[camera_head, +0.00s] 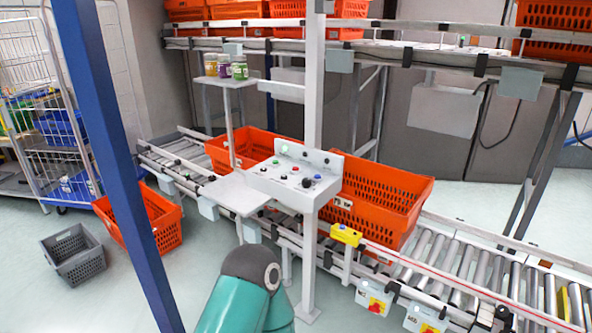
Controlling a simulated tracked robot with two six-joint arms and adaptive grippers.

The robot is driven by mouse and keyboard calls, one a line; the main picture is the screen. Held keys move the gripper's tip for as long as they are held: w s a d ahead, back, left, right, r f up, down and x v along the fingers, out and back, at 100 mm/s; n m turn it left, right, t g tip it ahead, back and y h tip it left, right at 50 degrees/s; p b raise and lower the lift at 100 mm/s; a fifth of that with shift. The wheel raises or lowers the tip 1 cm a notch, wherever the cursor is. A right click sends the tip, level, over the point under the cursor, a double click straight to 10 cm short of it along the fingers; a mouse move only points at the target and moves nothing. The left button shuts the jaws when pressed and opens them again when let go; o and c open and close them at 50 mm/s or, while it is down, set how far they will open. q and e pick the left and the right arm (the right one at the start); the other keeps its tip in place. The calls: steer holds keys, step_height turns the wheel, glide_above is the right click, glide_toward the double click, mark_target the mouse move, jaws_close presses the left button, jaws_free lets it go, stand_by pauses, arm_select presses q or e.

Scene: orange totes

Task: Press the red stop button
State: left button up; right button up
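A white control panel (290,184) stands on a grey post in the middle of the view. Its sloped face carries several small buttons and a black knob (306,183). A small red button (295,168) shows among them, and a green light (284,149) sits on the panel's upright back. The labels are too small to read. Neither of my grippers is in view. A teal arm link of mine with a dark grey joint rises at the bottom centre, below and apart from the panel.
Orange totes (391,184) stand on a roller conveyor (440,262) behind the panel. A yellow box (347,234) and yellow-and-red switches (374,305) are mounted on the conveyor's near side. A blue post (112,160) crosses the left. A grey basket (73,254) lies on the floor.

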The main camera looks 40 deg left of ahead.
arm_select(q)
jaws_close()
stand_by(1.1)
